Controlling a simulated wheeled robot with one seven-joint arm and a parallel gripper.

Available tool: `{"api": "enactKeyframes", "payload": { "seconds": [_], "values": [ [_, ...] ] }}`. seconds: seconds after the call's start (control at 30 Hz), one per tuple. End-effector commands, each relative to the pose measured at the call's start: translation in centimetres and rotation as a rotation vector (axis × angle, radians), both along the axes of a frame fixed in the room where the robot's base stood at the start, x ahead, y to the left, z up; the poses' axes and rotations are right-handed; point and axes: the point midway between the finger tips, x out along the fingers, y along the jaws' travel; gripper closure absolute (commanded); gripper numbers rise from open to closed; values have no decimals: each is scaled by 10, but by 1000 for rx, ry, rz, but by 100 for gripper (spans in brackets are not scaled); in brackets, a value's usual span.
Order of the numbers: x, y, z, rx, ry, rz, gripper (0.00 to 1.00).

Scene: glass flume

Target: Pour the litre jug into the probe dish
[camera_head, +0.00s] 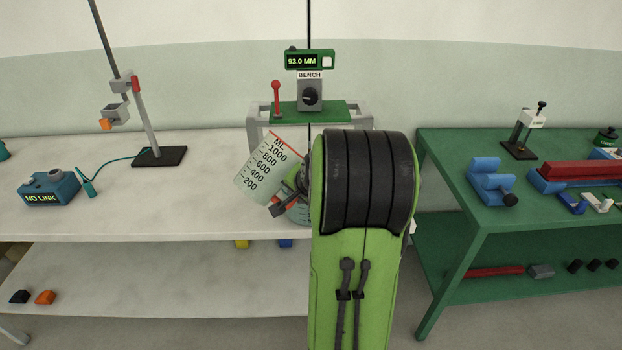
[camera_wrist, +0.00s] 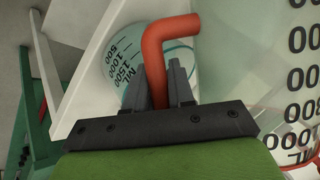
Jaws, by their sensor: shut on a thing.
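The litre jug (camera_head: 262,170) is a pale translucent vessel with a black ML scale from 200 to 1000. In the head view it is off the bench, tilted with its top to the right. My gripper (camera_head: 284,202) is shut on its red handle, which shows in the wrist view (camera_wrist: 155,60) between the fingers (camera_wrist: 158,88). The jug wall (camera_wrist: 300,75) fills the right of that view. A second graduated vessel (camera_wrist: 122,50), marked 500 to 1500 ML, may be the probe dish; its bluish side (camera_head: 299,213) shows low beside my arm.
The white bench (camera_head: 190,215) has clear room left of the jug. A blue NO LINK box (camera_head: 50,189) and a clamp stand (camera_head: 158,155) stand there. A green stand with a 93.0 MM display (camera_head: 302,61) is behind. A green table (camera_head: 452,178) is at right.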

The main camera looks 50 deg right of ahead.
Motion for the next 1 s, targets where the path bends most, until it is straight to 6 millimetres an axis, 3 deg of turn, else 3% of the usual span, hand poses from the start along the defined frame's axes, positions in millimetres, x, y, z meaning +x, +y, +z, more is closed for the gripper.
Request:
{"api": "enactKeyframes", "payload": {
  "seconds": [1.0],
  "values": [
    [1,3,2,75,-26,2,100]
  ]
}}
